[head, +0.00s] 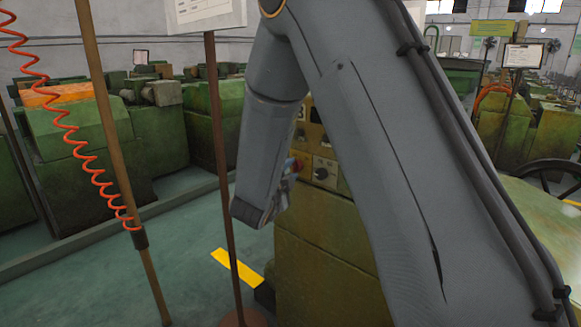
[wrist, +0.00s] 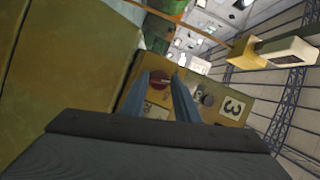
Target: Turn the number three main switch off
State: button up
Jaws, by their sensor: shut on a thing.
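A control panel (head: 325,155) marked with a "3" stands on the green machine, partly behind my arm. In the wrist view, a white plate with a black 3 (wrist: 233,107) is on the panel's face. A round red switch knob (wrist: 158,79) lies between the tips of my gripper (wrist: 166,80), whose fingers are shut on it. In the head view, my gripper (head: 291,168) reaches the panel beside a bit of red. The knob's exact angle cannot be told.
A brown post (head: 218,150) stands close left of my arm. A second post (head: 112,130) with an orange coiled hose (head: 70,125) stands farther left. Green machines (head: 90,125) line the back. Floor with a yellow stripe (head: 237,267) is open at lower left.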

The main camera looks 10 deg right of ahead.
jog(key=n+p, duration=0.1)
jog(key=n+g+p, duration=0.1)
jog(key=p, duration=0.1)
jog(key=shift+r+n, duration=0.3)
jog(key=shift+w+a+n+g+p, duration=0.1)
jog(key=shift+n+g+p, duration=0.5)
jog(key=shift+n+p, duration=0.4)
jog(key=shift+f, duration=0.1)
jog(key=o, duration=1)
jog(key=shift+o, duration=0.2)
jog(key=b+v, duration=0.1)
jog(key=v, duration=0.6)
jog(key=shift+s+a+b, duration=0.25)
jog(key=shift+b, duration=0.1)
